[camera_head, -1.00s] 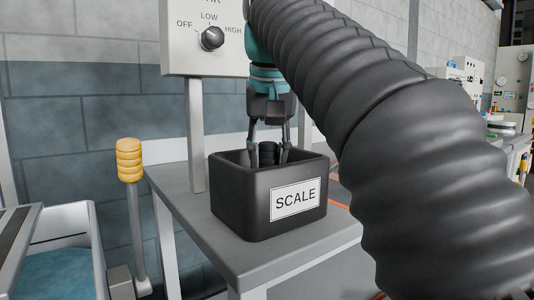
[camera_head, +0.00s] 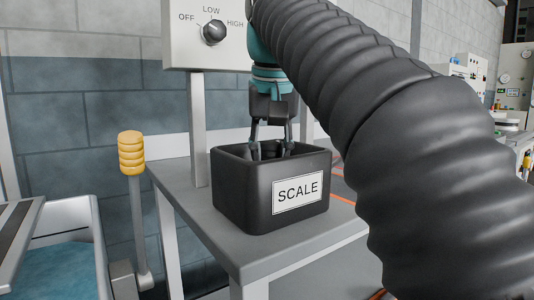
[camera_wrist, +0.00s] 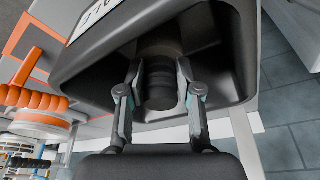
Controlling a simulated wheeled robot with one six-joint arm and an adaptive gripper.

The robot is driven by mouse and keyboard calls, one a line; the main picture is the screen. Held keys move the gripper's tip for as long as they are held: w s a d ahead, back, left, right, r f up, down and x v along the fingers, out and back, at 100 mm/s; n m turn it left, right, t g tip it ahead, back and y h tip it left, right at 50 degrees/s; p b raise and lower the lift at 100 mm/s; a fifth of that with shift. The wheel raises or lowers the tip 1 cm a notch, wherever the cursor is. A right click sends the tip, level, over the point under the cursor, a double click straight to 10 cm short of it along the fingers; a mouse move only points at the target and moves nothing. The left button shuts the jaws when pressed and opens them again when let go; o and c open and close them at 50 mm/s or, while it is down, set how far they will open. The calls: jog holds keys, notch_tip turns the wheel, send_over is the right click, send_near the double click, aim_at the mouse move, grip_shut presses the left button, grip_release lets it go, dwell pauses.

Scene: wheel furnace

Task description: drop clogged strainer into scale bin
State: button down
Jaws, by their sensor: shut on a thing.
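The scale bin (camera_head: 236,198) is a black open-topped box with a white "SCALE" label, standing on a grey table. My gripper (camera_head: 271,155) points down into the bin's opening in the head view, with its fingertips below the rim. In the wrist view my gripper (camera_wrist: 160,85) is shut on the clogged strainer (camera_wrist: 159,88), a dark ribbed cylinder between the fingers, inside the bin walls. The strainer is hidden behind the bin's front wall in the head view. I cannot tell whether it touches the bin floor.
A control box with an OFF/LOW/HIGH knob (camera_head: 214,32) stands on posts behind the bin. A yellow ribbed handle (camera_head: 131,153) rises left of the table (camera_head: 195,222). Orange-handled equipment (camera_wrist: 40,100) shows at left in the wrist view. The table's front left is clear.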

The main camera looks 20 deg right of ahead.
jog(key=c, duration=0.7)
grip_release()
notch_tip(320, 180, up, 15)
jog(key=p, duration=1)
jog(key=shift+f+p, duration=0.1)
jog(key=shift+p, duration=0.25)
